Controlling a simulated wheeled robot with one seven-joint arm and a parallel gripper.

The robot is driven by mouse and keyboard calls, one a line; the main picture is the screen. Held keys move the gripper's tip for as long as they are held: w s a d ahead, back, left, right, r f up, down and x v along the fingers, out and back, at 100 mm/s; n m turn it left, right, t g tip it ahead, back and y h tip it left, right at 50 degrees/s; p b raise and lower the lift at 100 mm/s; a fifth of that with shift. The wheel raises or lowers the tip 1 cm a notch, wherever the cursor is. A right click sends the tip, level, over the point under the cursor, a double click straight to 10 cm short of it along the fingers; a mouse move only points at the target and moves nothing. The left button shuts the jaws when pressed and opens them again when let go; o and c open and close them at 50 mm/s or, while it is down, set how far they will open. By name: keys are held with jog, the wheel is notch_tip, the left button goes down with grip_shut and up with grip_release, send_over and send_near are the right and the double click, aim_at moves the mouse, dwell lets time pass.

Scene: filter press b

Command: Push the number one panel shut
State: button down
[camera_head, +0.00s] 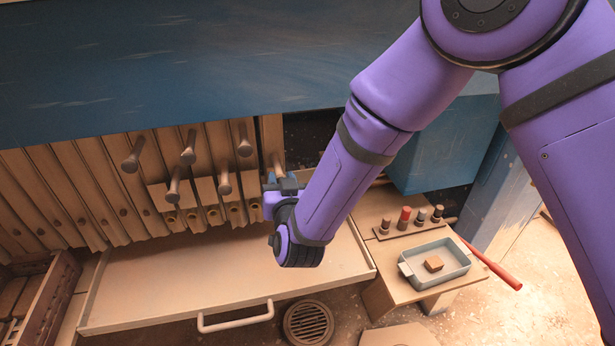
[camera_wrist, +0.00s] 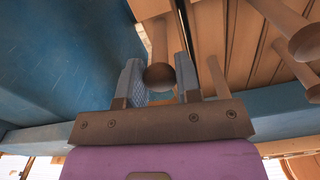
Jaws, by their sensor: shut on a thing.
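My gripper (camera_head: 284,183) is at the right end of a row of upright wooden panels (camera_head: 205,150) below a blue beam. Its blue fingers, clearer in the wrist view (camera_wrist: 158,72), stand on either side of a round-headed wooden handle (camera_wrist: 159,42) and are shut on it. Part of this handle also shows in the head view (camera_head: 278,161) just above my gripper. No number can be read on any panel, so I cannot tell which is number one. A dark gap (camera_head: 312,140) lies right of the held handle, partly hidden by my arm.
Several other knobbed handles (camera_head: 188,148) stick out left of my gripper. A wide tray (camera_head: 220,268) with a white pull lies below.

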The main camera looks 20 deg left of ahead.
jog(key=shift+s+a, duration=0.55)
jog(key=shift+a, duration=0.1)
jog(key=c, duration=0.8)
grip_release()
jog(key=shift+a, duration=0.15)
jog(key=v, duration=1)
jog(key=shift+s+d, duration=0.3)
jog(key=shift+d, duration=0.05)
